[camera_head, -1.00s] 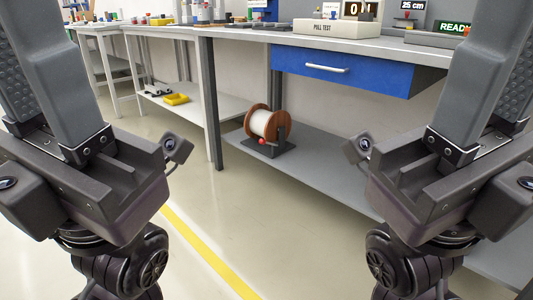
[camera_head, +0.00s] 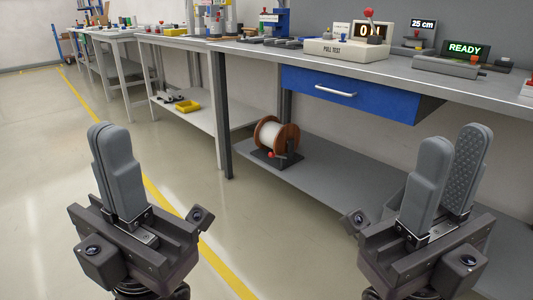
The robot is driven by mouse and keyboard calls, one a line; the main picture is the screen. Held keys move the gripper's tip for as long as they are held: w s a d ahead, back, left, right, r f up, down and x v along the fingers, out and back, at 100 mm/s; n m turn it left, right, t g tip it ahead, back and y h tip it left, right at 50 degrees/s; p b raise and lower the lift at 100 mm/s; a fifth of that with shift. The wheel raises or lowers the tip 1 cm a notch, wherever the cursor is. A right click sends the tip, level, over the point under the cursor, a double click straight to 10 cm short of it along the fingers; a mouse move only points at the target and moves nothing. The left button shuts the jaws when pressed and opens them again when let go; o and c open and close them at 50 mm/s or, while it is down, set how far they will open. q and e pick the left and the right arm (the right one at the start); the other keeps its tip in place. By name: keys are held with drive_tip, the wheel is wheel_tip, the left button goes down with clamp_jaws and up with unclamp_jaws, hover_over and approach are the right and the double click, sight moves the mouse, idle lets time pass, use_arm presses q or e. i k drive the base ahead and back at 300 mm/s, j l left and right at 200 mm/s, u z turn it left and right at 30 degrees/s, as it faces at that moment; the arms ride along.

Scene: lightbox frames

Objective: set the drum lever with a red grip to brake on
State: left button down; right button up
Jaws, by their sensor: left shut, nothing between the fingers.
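A cable drum with brown flanges and white winding (camera_head: 275,135) stands on a dark base on the lower shelf under the workbench. A small red grip (camera_head: 271,154) shows low at the front of the drum; its lever is too small to read clearly. My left gripper (camera_head: 107,130) points up in the left foreground, shut and empty, well apart from the drum. My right gripper (camera_head: 454,142) points up in the right foreground with its two fingers apart, also far from the drum.
A yellow bin (camera_head: 188,106) sits on the farther shelf. The floor ahead is open.

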sight(271, 154)
drive_tip(key=i+j+z, duration=0.4)
drive_tip(key=i+j, duration=0.2)
drive_tip(key=i, duration=0.4)
drive_tip(key=i+j+z, duration=0.4)
drive_tip(key=i+j, duration=0.5)
